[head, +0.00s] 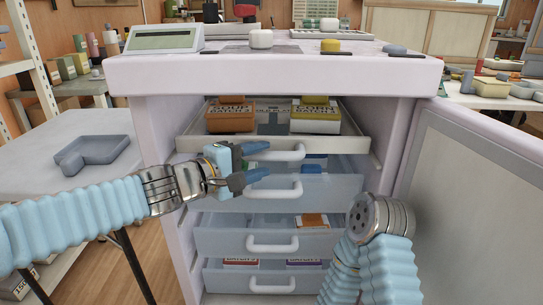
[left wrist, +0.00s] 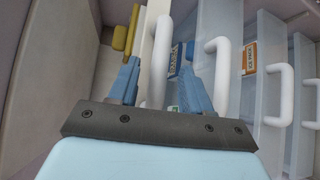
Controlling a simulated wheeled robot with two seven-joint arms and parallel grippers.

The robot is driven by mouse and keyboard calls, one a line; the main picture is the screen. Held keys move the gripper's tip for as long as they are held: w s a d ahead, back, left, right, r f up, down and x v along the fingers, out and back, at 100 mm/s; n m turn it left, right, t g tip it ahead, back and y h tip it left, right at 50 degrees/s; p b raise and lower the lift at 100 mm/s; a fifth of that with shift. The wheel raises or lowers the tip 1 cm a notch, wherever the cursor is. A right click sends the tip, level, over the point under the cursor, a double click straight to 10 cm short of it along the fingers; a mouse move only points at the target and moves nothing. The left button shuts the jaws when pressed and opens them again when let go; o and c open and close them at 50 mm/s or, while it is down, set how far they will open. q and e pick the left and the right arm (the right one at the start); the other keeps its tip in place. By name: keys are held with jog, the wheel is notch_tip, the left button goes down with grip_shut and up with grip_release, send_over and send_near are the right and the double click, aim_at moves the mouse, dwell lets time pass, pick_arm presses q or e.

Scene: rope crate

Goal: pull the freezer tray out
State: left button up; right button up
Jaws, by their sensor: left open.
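The open freezer (head: 157,150) holds a stack of pull-out trays. The top tray (head: 340,145) has a pale front and a white bar handle (head: 293,154); boxes sit in it. Below it are several translucent trays, among them the second (head: 330,185) with its own white handle (head: 290,192). My left gripper (head: 260,162) is open in front of the top trays. In the left wrist view its blue fingers (left wrist: 158,85) stand on either side of the top tray's handle (left wrist: 158,45), without visible closing on it. My right gripper is not visible; only part of that arm shows.
The freezer door (head: 470,200) stands open at the right. The freezer top (head: 230,70) carries a display box (head: 163,40) and small knobs. A grey table with a blue-grey bin (head: 95,152) stands at the left.

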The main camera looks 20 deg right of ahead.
aim_at(265, 158)
pick_arm(q)
jog(key=shift+x, duration=2.15)
jog(key=shift+a, duration=0.1)
grip_shut()
